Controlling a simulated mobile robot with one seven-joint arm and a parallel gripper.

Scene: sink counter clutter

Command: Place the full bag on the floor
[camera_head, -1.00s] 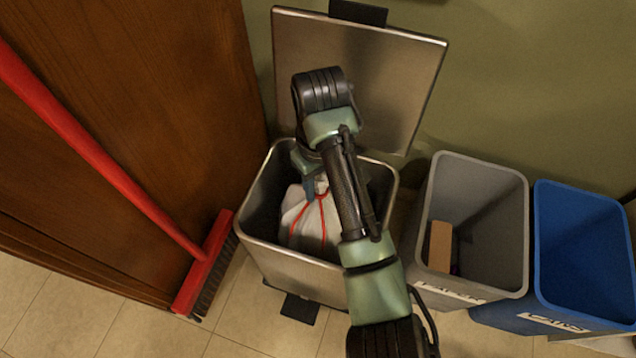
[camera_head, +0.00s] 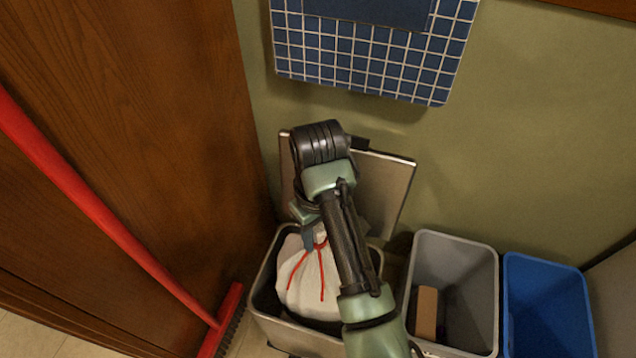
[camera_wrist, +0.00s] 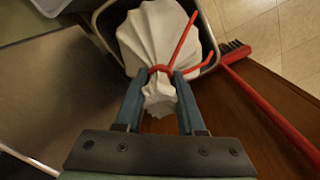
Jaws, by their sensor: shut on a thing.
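The full bag (camera_head: 309,283) is white with red drawstrings. In the head view it stands partly above the rim of the open metal bin (camera_head: 262,291), its lower part hidden inside. My gripper (camera_head: 308,240) is at the bag's tied neck, partly hidden by my arm. In the wrist view my gripper (camera_wrist: 161,72) is shut on the bag's neck at the red tie, and the white bag (camera_wrist: 158,35) hangs beyond the fingertips, with the dark bin around it. The floor (camera_wrist: 285,35) shows as pale tiles in the wrist view.
The bin's raised lid (camera_head: 385,190) stands behind my arm. A grey bin (camera_head: 455,262) holding a brown box (camera_head: 427,312) and a blue bin (camera_head: 545,300) stand to the right. A red broom (camera_head: 110,225) leans along the wooden cabinet (camera_head: 160,120) at left.

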